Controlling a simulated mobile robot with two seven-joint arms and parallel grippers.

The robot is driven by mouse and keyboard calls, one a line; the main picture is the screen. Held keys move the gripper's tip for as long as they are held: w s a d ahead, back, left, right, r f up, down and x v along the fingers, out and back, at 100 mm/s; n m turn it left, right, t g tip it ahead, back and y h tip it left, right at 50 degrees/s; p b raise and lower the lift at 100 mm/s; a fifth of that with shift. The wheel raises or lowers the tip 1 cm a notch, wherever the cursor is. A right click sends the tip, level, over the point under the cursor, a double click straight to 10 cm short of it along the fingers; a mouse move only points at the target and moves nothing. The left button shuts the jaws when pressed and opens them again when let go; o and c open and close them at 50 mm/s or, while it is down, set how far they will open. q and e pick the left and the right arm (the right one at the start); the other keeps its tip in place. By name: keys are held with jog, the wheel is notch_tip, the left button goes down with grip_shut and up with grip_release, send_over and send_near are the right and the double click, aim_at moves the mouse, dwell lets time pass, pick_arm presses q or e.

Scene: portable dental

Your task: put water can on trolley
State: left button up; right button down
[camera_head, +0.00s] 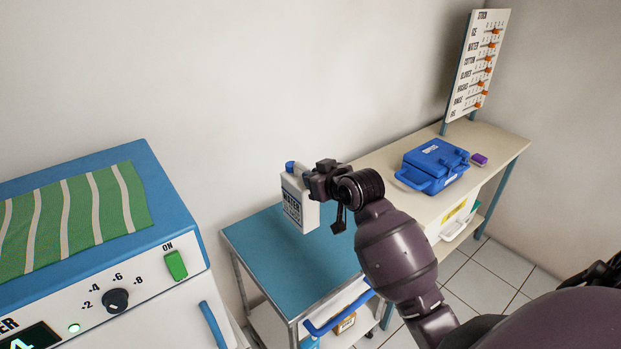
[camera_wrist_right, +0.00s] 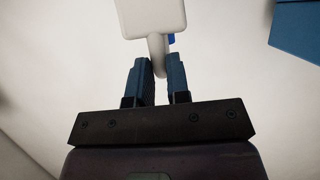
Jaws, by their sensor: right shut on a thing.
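The water can (camera_head: 298,203) is a white jug with a blue cap and a "WATER" label. My right gripper (camera_head: 316,183) is shut on it; in the head view the can appears above the trolley's blue top. In the right wrist view, the can's handle (camera_wrist_right: 156,47) is between the two fingers of the gripper (camera_wrist_right: 163,75), with the white body (camera_wrist_right: 152,15) beyond. The trolley (camera_head: 262,251) has a bare blue top and metal legs. I cannot tell whether the can's base touches the top. My left gripper is not in view.
A cream bench (camera_head: 398,199) on the right holds a blue case (camera_head: 435,160), a small purple box (camera_head: 479,159) and an upright list board (camera_head: 478,65). A blue and white machine (camera_head: 178,215) with a striped green cloth (camera_head: 75,220) stands at the left. A wall is behind the trolley.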

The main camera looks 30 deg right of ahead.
notch_tip(320, 180, down, 15)
jog(key=shift+w+r, duration=0.1)
jog(key=shift+w, duration=0.05)
dwell(0.6)
jog(key=c, duration=1.5)
grip_release()
jog(key=shift+f, duration=0.3)
jog(key=o, duration=0.4)
jog(key=g, duration=0.1)
send_near(311, 224)
jog(key=s+a+f, duration=0.3)
jog(key=s+f, duration=0.5)
jog(key=s, duration=0.2)
jog(key=s+a+f+g, duration=0.1)
jog(key=s+a+f, duration=0.4)
jog(key=s+f, duration=0.2)
jog(key=shift+s+f+h, duration=0.15)
jog(key=shift+s+h, duration=0.15)
jog(key=shift+s, duration=0.9)
